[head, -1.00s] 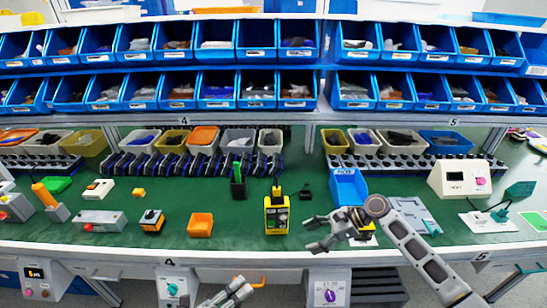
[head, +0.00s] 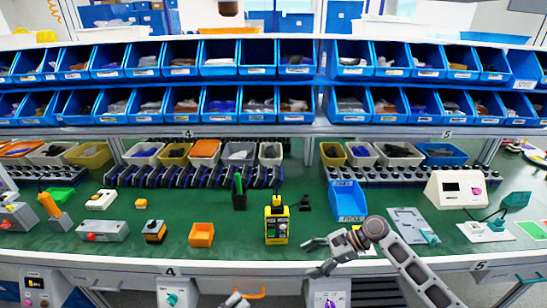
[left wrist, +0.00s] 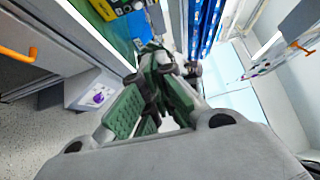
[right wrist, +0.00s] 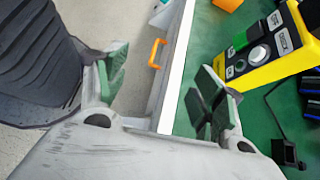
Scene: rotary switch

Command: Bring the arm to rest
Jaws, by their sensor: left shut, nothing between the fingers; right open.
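My right gripper (head: 314,258) is open and empty above the table's front edge, to the right of and nearer than the yellow-and-black box. In the right wrist view its spread fingers (right wrist: 160,85) lie on either side of the white table edge. My left gripper (head: 237,299) shows only as a small part at the bottom of the head view. In the left wrist view its green-padded fingers (left wrist: 155,60) are shut with nothing between them. The yellow-and-black box (head: 276,226) stands upright on the green table; its buttons show in the right wrist view (right wrist: 264,55).
Front panels carry a teal knob (head: 172,299) and a purple knob (head: 329,300). An orange handle (head: 249,295) sticks out below the table edge.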

